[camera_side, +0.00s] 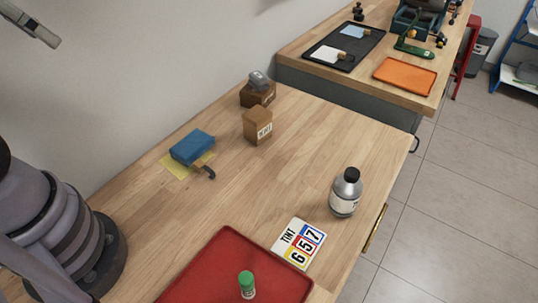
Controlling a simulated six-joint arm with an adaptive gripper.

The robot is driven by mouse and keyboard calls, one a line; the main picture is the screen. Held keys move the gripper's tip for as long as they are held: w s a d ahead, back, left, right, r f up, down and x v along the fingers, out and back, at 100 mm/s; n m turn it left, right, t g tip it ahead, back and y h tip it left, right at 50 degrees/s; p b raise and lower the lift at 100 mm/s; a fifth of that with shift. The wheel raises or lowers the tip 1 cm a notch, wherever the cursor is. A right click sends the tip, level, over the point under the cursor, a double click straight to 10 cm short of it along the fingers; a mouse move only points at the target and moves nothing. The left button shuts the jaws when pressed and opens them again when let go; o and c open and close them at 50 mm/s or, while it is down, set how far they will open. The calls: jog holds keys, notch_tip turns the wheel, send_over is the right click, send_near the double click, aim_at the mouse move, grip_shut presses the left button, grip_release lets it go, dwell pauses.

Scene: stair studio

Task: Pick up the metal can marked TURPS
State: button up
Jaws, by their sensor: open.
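A silver metal can (344,193) with a black cap stands upright on the right part of the wooden table, near its right edge. It has a pale label whose lettering is too small to read, so I cannot confirm TURPS. Part of my gripper (36,28) shows at the top left corner, high above the table and far from the can. It is open, with nothing seen in it; the rest is cut off by the picture's edge.
A red tray (205,268) holds a green-capped bottle (246,284). The middle of the table (270,185) is clear.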

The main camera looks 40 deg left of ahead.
jog(key=w+d+f+m+t, duration=0.2)
jog(key=w+d+m, duration=0.1)
jog(key=w, duration=1.3)
jog(key=w+d+f+m+t+h, duration=0.3)
jog(key=w+d+f+m+h, duration=0.1)
jog(key=w+d+f, duration=0.7)
jog(key=m+h, duration=0.4)
jog(key=h, duration=0.6)
send_near(345, 175)
jog(key=x, duration=0.5)
jog(key=shift+d, duration=0.35)
jog(key=shift+w+x, duration=0.25)
jog(key=shift+x, duration=2.35)
jog(key=shift+a+f, duration=0.1)
jog(key=shift+a, duration=0.1)
grip_shut()
